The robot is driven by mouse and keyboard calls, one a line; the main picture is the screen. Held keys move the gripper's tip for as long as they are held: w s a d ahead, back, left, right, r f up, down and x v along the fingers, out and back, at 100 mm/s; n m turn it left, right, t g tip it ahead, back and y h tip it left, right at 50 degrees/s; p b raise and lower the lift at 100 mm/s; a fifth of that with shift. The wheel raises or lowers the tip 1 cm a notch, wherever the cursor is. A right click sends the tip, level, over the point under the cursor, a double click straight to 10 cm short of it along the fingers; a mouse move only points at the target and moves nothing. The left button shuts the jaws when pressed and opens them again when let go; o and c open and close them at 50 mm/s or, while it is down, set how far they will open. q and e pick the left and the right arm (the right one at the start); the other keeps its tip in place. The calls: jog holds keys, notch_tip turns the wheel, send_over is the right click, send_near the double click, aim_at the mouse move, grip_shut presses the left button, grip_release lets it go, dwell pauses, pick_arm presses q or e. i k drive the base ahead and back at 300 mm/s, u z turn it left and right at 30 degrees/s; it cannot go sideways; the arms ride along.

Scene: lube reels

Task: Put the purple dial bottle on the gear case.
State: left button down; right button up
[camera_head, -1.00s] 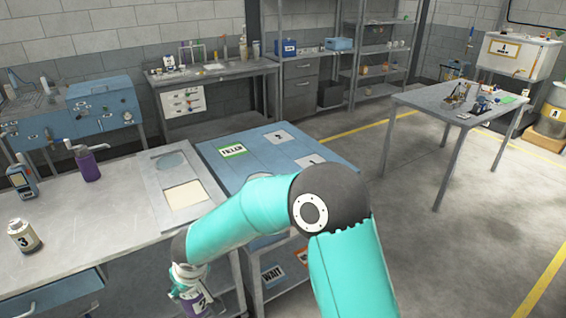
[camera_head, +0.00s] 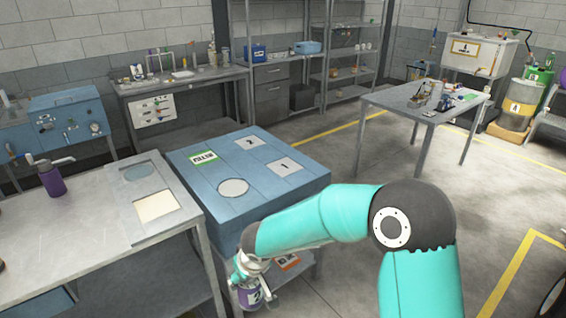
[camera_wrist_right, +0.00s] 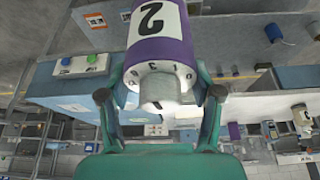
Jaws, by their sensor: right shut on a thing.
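The purple dial bottle (camera_head: 250,297) has a white label with a dark 2. In the right wrist view the bottle (camera_wrist_right: 158,55) shows its white numbered dial cap between the fingers. My right gripper (camera_head: 244,270) is shut on its cap end. The bottle hangs in the air near the front left corner of the blue table. I cannot tell for sure which thing is the gear case; a blue case with a gauge (camera_head: 70,122) stands at the far left.
The blue table (camera_head: 215,185) has labels 1, 2 and FILLED and a pale disc (camera_head: 233,188). The left bench (camera_head: 85,235) holds a purple pump bottle (camera_head: 52,180) and inset squares. A grey table (camera_head: 420,100) with small items stands back right. Open floor lies between.

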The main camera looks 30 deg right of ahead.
aim_at(264, 179)
jog(key=u, duration=0.5)
jog(key=i, duration=0.15)
jog(key=z, duration=1.9)
jog(key=i, duration=2.05)
jog(key=u, duration=4.25)
jog(key=k, duration=0.15)
jog(key=z, duration=2.35)
jog(key=k, duration=0.6)
jog(key=u, duration=0.15)
